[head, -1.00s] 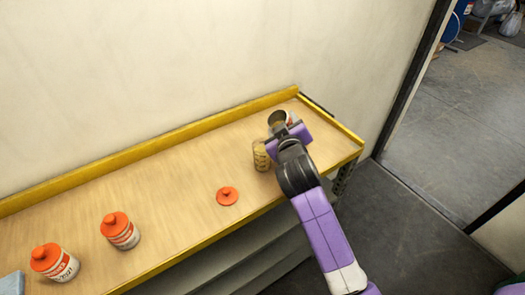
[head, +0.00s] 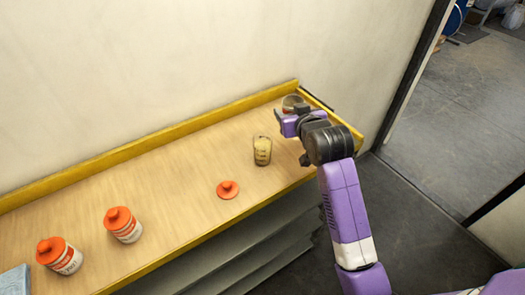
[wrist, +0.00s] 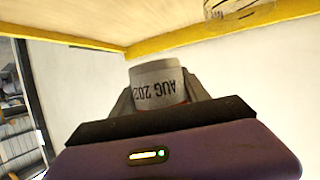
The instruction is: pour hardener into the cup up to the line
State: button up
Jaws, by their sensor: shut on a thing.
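The clear cup (head: 262,151) stands upright on the bench with pale tan content in it and dark marks on its side. I cannot read its level against a line. My gripper (head: 292,118) is shut on an open can (head: 292,101), right of and behind the cup, near the bench's far right corner. The can's rim shows, and its lower part is hidden by the gripper. In the wrist view the grey can (wrist: 158,82) sits between the fingers with upside-down print "AUG 202". An orange lid (head: 228,189) lies on the bench left of the cup.
Two cans with orange lids, a nearer one (head: 58,255) and another (head: 122,224), stand at the bench's left. The wooden bench (head: 175,190) has a raised yellow back edge (head: 150,151) against the wall. A blue item (head: 14,281) lies at lower left.

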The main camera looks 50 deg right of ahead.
aim_at(295, 102)
jog(key=shift+r, duration=2)
